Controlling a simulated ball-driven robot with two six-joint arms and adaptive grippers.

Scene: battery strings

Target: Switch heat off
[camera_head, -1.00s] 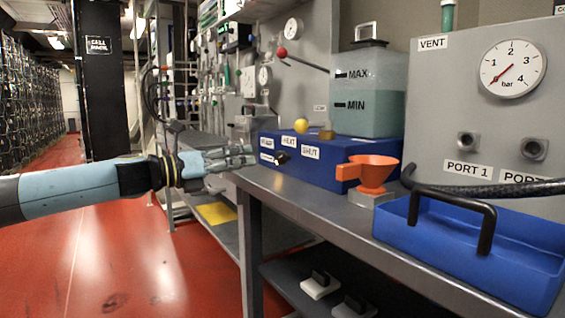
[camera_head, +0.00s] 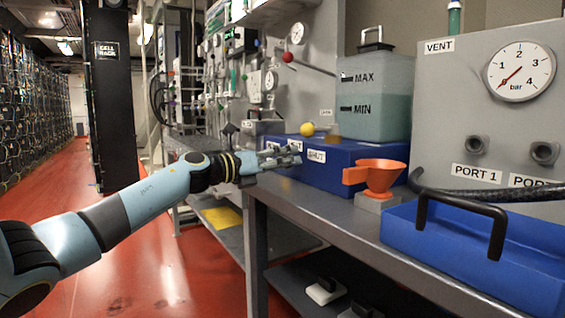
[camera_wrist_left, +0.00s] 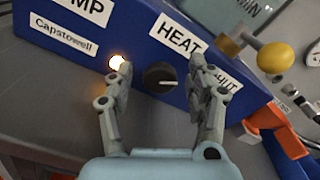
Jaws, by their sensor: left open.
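The blue box (camera_head: 345,172) stands on the bench. The left wrist view shows its front with a HEAT label (camera_wrist_left: 176,37) above a round black knob (camera_wrist_left: 160,78) with a white pointer line, pointing roughly right in that picture. A lit, whitish lamp (camera_wrist_left: 117,63) glows left of the knob. My left gripper (camera_head: 294,154) is in front of the box; in the wrist view its open fingers (camera_wrist_left: 160,72) stand on either side of the knob, with no clear contact. The gripper hides the knob in the head view. My right gripper is not in view.
A yellow ball-ended valve handle (camera_head: 307,129) is on top of the box, near the SHUT label (camera_head: 316,156). An orange funnel (camera_head: 377,174) and a blue tray (camera_head: 480,250) stand to the right. The red floor at left is clear.

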